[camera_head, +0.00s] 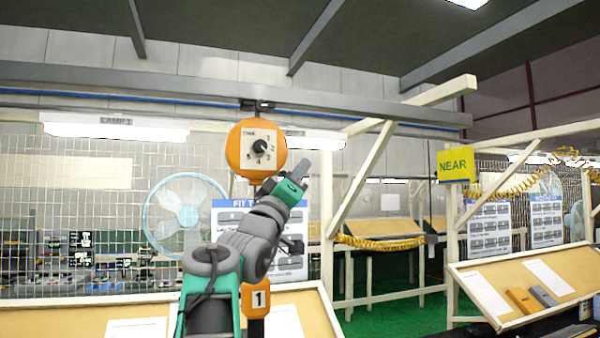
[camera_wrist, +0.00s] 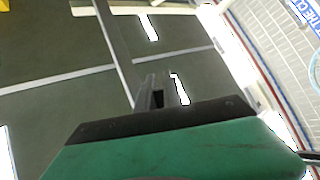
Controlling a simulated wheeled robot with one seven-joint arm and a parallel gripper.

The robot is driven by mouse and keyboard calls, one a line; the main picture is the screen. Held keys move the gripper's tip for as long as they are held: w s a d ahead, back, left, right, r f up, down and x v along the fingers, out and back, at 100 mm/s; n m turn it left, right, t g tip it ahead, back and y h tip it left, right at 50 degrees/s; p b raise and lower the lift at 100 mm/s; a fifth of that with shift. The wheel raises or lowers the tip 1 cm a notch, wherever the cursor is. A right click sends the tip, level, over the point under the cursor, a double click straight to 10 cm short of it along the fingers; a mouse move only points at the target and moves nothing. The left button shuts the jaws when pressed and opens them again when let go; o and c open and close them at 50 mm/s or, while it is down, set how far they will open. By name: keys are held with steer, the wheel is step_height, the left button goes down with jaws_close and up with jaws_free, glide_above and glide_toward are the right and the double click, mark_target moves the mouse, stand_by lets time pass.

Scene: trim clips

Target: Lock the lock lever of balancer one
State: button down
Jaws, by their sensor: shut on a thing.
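Balancer one (camera_head: 246,137) is a round orange housing hung from the overhead rail in the head view. Its pale face carries a numbered dial with a black knob (camera_head: 260,147). An orange tag marked 1 (camera_head: 257,298) shows below it, partly behind my arm. My gripper (camera_head: 303,168) is raised just right of the housing's lower edge; whether it touches the housing cannot be told. In the wrist view my gripper's dark fingers (camera_wrist: 157,92) are close together, pointing up toward the ceiling. What they hold is too small to make out. I cannot pick out the lock lever.
A grey overhead rail (camera_head: 350,110) runs above the balancer. A blue fan (camera_head: 180,212) and wire mesh are behind. A slanted board (camera_head: 85,320) lies below my arm. Wooden posts and a yellow NEAR sign (camera_head: 455,165) stand to the right.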

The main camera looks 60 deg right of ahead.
steer(key=shift+w+a+r+n+t+h+b, duration=0.15)
steer(key=shift+n+t+h+b, duration=0.1)
steer(key=shift+n+t+b, duration=0.3)
steer(key=shift+s+d+r+n+t+h+b, duration=0.1)
steer(key=shift+r+n+t+h+b, duration=0.2)
steer(key=shift+n+t, duration=0.45)
steer(key=shift+w+a+n+t+h+b, duration=0.15)
steer(key=shift+n+t+b, duration=0.35)
steer(key=shift+n, duration=0.3)
steer(key=c, duration=1.5)
jaws_free()
steer(key=shift+s+d, duration=0.1)
steer(key=b+v, duration=0.4)
steer(key=v, duration=0.4)
steer(key=shift+d, duration=0.1)
